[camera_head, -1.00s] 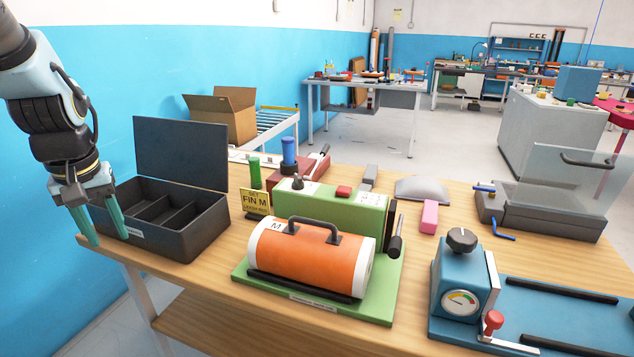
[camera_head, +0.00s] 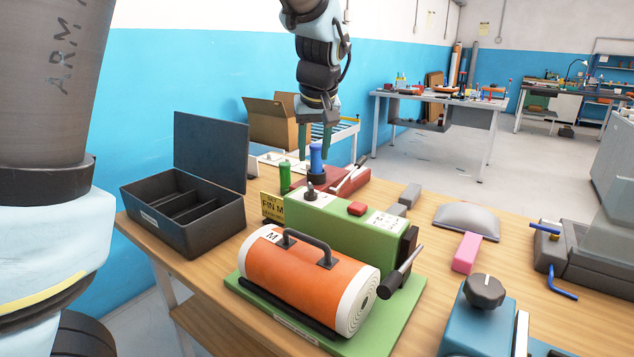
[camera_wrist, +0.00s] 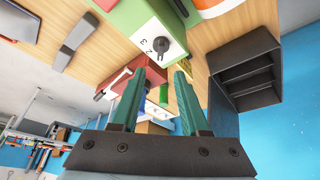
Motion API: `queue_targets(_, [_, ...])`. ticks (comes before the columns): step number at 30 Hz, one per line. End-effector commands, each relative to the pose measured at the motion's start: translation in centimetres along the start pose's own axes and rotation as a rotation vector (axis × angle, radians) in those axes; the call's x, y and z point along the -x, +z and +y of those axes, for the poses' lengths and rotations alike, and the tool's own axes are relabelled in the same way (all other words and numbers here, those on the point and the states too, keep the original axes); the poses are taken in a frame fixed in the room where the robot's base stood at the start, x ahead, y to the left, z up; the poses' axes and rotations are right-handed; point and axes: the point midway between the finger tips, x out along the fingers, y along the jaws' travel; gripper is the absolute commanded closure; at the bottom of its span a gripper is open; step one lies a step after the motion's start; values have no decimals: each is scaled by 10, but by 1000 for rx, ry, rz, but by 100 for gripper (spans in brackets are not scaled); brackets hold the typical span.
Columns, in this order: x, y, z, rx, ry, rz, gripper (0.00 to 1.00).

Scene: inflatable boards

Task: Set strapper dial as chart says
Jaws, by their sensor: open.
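A green machine body (camera_head: 345,226) stands behind an orange roll (camera_head: 312,277) marked M on a green base. On its top left a dark dial knob (camera_head: 310,192) sits on a white plate; the wrist view shows this dial (camera_wrist: 160,45) with numerals including 2 and 3. A white chart label (camera_head: 386,223) is on top at the right, its print too small to read. A yellow card (camera_head: 272,206) beside the machine reads FIN M. My gripper (camera_head: 316,142) is open and empty, pointing down above the back of the bench, apart from the dial.
A red unit (camera_head: 345,183) with blue (camera_head: 316,158) and green (camera_head: 285,178) upright cylinders stands behind the machine, under my gripper. An open dark box (camera_head: 186,213) is at the left. A pink block (camera_head: 467,252) and a blue device with a black knob (camera_head: 484,290) are at the right.

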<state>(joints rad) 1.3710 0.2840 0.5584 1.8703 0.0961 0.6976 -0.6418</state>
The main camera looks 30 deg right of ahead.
Motion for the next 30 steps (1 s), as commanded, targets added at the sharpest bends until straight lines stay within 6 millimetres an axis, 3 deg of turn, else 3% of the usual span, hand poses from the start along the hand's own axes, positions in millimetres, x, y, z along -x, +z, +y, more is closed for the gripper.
queue_targets(15, [-86, 0, -2, 0, -4, -3, 55])
queue_targets(21, [-98, 0, -1, -2, -2, -1, 55])
queue_targets(30, [-99, 0, -1, -2, -1, 0, 58])
